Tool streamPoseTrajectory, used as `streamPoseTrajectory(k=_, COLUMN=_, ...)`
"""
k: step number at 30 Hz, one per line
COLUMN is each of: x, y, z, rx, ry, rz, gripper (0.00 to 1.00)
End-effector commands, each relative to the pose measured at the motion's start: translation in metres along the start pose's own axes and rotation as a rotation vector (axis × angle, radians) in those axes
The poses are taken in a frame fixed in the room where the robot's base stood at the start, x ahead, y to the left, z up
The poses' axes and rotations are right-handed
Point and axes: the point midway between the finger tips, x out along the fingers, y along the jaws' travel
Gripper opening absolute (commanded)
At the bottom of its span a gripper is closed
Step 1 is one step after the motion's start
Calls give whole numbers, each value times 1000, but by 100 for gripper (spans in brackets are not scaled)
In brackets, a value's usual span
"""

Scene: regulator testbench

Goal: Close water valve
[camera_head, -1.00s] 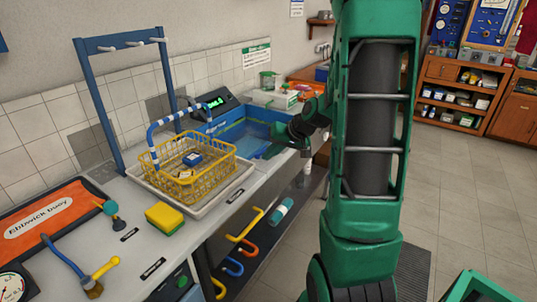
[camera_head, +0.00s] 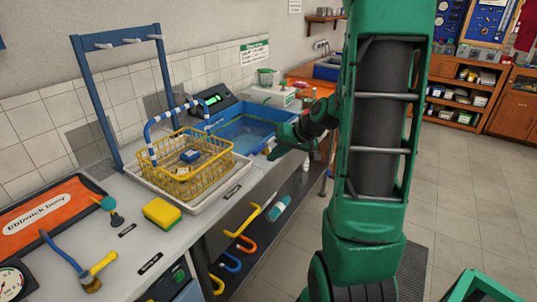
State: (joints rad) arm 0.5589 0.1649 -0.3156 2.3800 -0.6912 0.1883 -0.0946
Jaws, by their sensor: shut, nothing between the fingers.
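My gripper (camera_head: 279,148) is at the right end of the blue water tank (camera_head: 226,142), by its rim. It is shut and appears empty; its fingertips are small and partly hidden by my wrist. I cannot make out a water valve for certain. A small yellowish part (camera_head: 268,147) shows beside the fingers, but I cannot tell what it is or whether they touch.
A yellow wire basket (camera_head: 186,181) with a striped handle stands in a white tray left of the tank. A blue rack (camera_head: 96,105) rises behind it. Hooks (camera_head: 232,263) and a teal bottle (camera_head: 279,208) are below the bench's front edge.

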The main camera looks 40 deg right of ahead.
Motion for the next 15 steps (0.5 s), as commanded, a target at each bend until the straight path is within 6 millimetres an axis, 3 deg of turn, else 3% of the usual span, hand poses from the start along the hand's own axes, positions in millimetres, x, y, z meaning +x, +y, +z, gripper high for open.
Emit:
streamPoseTrajectory(k=6, x=-37, y=-9, z=5, rx=2, ry=8, rz=4, gripper=0)
streamPoseTrajectory(k=15, x=-73, y=-21, z=12, rx=4, ry=7, rz=6, gripper=0)
